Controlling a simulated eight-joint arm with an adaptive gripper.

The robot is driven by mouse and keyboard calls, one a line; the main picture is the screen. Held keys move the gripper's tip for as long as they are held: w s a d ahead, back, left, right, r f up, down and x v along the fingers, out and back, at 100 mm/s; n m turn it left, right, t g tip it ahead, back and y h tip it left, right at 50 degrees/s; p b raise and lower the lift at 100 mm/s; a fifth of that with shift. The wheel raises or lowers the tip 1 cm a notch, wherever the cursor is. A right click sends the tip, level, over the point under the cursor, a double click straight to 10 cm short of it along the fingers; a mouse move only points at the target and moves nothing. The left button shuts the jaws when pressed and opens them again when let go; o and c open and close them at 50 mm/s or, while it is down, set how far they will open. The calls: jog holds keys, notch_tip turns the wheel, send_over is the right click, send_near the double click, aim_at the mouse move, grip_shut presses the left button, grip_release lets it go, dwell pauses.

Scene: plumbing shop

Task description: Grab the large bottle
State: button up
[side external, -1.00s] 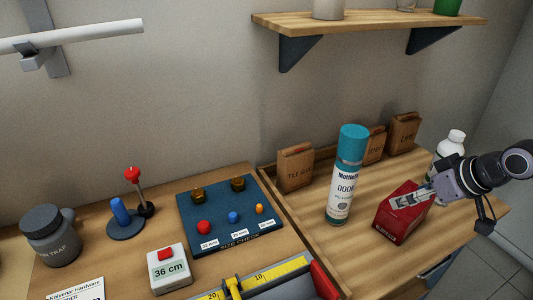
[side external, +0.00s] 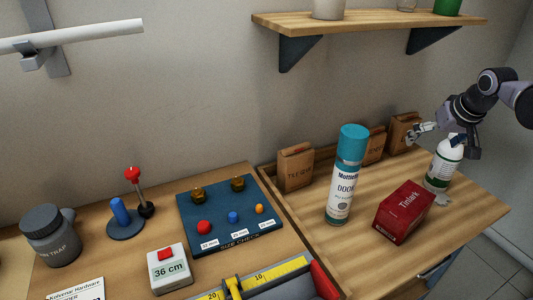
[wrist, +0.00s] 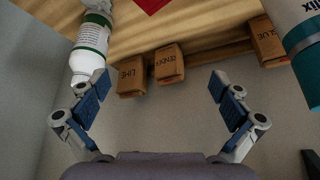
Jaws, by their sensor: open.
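A white bottle with a green-banded label (side external: 443,165) stands upright at the right end of the wooden bench.
A red box (side external: 404,212) lies between can and bottle. Several brown paper bags (side external: 296,167) line the wall; some (wrist: 170,63) also show in the wrist view. A small pale patch (side external: 442,199) lies by the bottle's base. A shelf (side external: 370,20) hangs above.

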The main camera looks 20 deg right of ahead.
jog(key=w+d+m+g+h, duration=0.1)
jog(key=w+d+m, duration=0.2)
jog(key=d, duration=0.9)
jog(key=m+g, duration=0.2)
send_over(455, 150)
jog(key=shift+a+f, duration=0.25)
jog(key=shift+f, duration=0.95)
jog(key=shift+d+f+m, duration=0.2)
jog(key=shift+f+m, duration=0.1)
jog(key=x, duration=0.4)
jog(key=shift+w+d+f, duration=0.2)
jog(key=shift+w+f, duration=0.05)
jog(key=shift+f, duration=0.1)
jog(key=shift+w+x, duration=0.2)
jog(key=shift+x, duration=1.1)
jog(key=shift+w+x, duration=0.25)
jog(key=shift+x, duration=1.05)
jog(key=shift+d+r, duration=0.15)
jog(key=shift+d, duration=0.05)
jog(key=c, duration=1.8)
jog(key=shift+c, duration=0.6)
jog(key=shift+r, duration=0.15)
